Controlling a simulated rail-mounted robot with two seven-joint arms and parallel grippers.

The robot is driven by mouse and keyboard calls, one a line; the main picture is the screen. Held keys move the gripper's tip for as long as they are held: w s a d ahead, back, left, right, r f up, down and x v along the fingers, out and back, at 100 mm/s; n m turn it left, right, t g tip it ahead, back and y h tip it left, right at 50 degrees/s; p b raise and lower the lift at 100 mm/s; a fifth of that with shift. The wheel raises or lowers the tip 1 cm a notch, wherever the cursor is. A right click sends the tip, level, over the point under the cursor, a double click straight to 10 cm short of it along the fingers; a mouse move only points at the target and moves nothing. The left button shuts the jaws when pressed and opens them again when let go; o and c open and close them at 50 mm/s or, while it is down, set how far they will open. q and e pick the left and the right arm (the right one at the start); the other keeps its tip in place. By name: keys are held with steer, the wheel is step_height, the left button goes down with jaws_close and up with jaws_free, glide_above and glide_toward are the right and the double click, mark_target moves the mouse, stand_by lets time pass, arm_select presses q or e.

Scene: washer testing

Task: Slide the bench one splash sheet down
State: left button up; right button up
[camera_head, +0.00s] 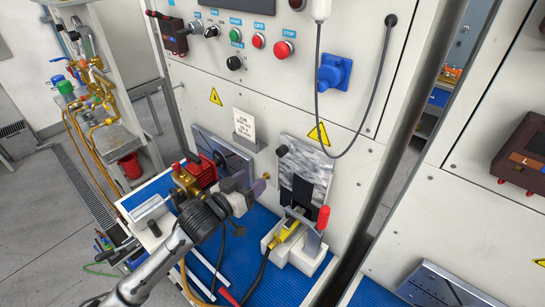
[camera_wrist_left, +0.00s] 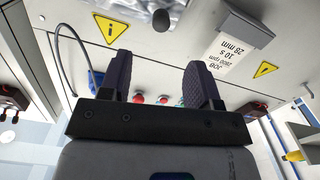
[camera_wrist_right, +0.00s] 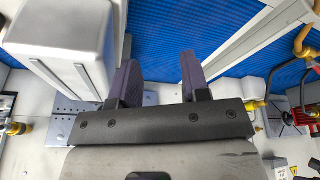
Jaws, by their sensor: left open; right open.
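The splash sheet, a grey, crinkled-looking clear panel (camera_head: 308,160), stands against the white machine front above the blue bench. A black knob (camera_head: 282,150) sits at its left edge. In the left wrist view the knob (camera_wrist_left: 161,20) shows at the top, beyond my fingers, with a strip of the sheet (camera_wrist_left: 140,4) beside it. My left gripper (camera_head: 262,182) is open and empty, below and left of the knob and apart from it. Its fingers also show open in the left wrist view (camera_wrist_left: 163,75). My right gripper (camera_wrist_right: 160,75) is open and empty in the right wrist view; the head view does not show it.
Below the sheet, a white fixture (camera_head: 308,260) with a red-handled clamp (camera_head: 322,217) and a yellow part (camera_head: 287,232) stands on the blue mat (camera_head: 238,265). A job card (camera_head: 244,125) is left of the sheet. A dark cable (camera_head: 319,70) hangs above it. A red pump-like unit (camera_head: 202,172) stands further left.

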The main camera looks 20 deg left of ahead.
mark_target(279, 153)
arm_select(q)
steer(key=x, duration=0.4)
steer(key=r+p+x, duration=0.1)
steer(key=x, duration=0.3)
steer(key=a+x, duration=0.1)
steer(key=x, duration=0.3)
steer(key=shift+w+d+r, duration=0.1)
steer(key=shift+w+r, duration=0.05)
steer(key=shift+p+x, duration=0.3)
steer(key=shift+x, duration=0.65)
arm_select(e)
steer(key=shift+w+a+r, duration=0.1)
steer(key=shift+a+r, duration=0.3)
steer(key=shift+r, duration=0.3)
steer(key=shift+d, duration=0.1)
arm_select(q)
jaws_close()
